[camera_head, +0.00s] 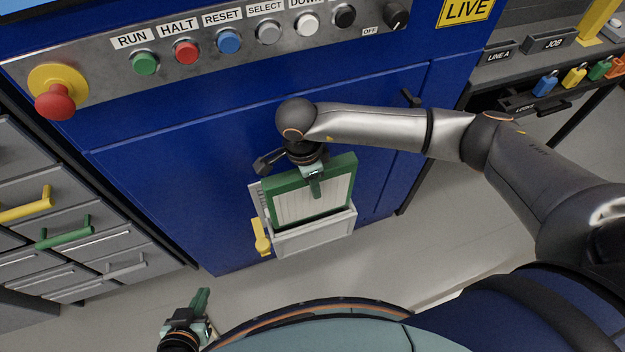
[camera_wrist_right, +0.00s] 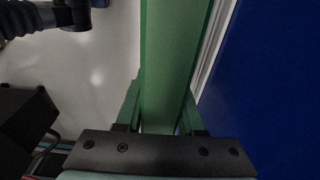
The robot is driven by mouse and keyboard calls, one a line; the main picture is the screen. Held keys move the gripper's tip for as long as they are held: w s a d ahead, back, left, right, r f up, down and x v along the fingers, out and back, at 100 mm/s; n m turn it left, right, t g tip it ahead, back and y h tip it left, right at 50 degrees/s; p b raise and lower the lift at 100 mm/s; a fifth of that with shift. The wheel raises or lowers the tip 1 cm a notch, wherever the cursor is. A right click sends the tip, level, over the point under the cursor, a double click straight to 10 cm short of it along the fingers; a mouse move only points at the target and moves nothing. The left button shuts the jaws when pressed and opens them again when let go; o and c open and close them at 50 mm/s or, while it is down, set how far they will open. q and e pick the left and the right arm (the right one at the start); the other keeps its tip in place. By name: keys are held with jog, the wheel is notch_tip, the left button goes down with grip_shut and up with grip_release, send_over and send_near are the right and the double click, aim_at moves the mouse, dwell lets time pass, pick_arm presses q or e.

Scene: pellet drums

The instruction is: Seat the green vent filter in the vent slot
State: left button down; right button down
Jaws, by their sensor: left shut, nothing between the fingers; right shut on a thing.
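The green vent filter (camera_head: 312,192) has a green frame around a pale pleated face. It is at the front of the blue cabinet, above and partly behind the front wall of the grey vent slot (camera_head: 314,236). Whether it is fully down in the slot I cannot tell. My right gripper (camera_head: 314,186) is shut on the filter's upper edge. In the right wrist view the filter's green frame (camera_wrist_right: 172,60) stands between the fingers, beside a pale slot edge (camera_wrist_right: 210,50). My left gripper (camera_head: 204,300) is shut and empty, low in front of the cabinet, apart from the filter.
A yellow latch (camera_head: 261,237) is at the slot's left side. A control panel (camera_head: 210,45) with buttons and a red stop knob (camera_head: 56,100) runs above. Grey drawers (camera_head: 60,225) stand at the left. A bench with coloured padlocks (camera_head: 574,75) is at the right.

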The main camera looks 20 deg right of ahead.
pick_arm(q)
jog(key=shift+f+b, duration=0.35)
jog(key=shift+f, duration=0.05)
dwell(0.6)
